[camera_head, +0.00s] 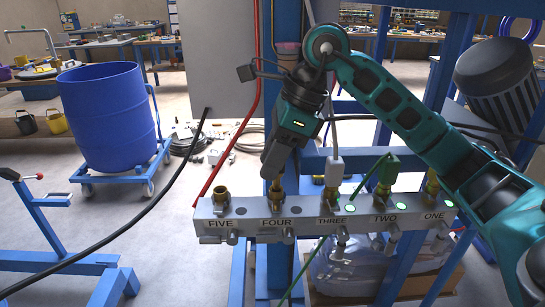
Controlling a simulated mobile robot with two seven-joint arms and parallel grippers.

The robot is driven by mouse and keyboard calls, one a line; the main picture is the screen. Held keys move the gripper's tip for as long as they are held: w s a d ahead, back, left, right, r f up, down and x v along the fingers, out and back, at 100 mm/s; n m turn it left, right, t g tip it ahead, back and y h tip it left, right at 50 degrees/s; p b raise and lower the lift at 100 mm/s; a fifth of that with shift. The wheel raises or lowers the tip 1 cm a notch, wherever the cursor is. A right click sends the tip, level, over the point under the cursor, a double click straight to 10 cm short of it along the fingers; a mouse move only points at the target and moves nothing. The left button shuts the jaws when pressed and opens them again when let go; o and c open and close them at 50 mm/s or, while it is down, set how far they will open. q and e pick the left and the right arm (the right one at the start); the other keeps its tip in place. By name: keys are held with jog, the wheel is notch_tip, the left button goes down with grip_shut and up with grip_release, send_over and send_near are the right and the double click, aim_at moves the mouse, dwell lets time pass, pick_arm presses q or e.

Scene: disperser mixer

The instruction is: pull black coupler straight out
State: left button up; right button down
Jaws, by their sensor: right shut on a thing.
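A grey manifold bar (325,215) has brass ports labelled FIVE, FOUR, THREE, TWO and ONE, from left to right. My right gripper (274,172) points down at port FOUR and is shut just above its brass fitting (276,190). The black coupler in its jaws is almost wholly hidden by the fingers, so I cannot tell whether it is still seated. A white coupler (334,168) stands on port THREE and a green coupler (387,168) on port TWO. Port FIVE (221,196) is an open brass fitting. My left gripper is not in view.
A black hose (150,215) crosses the left foreground, and a red hose (232,145) passes left of my gripper. A blue drum (108,117) stands on a cart at the left. Blue frame posts (288,30) rise behind the manifold.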

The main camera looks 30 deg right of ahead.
jog(key=shift+r+p, duration=1.1)
jog(key=shift+r, duration=0.5)
jog(key=shift+r, duration=2)
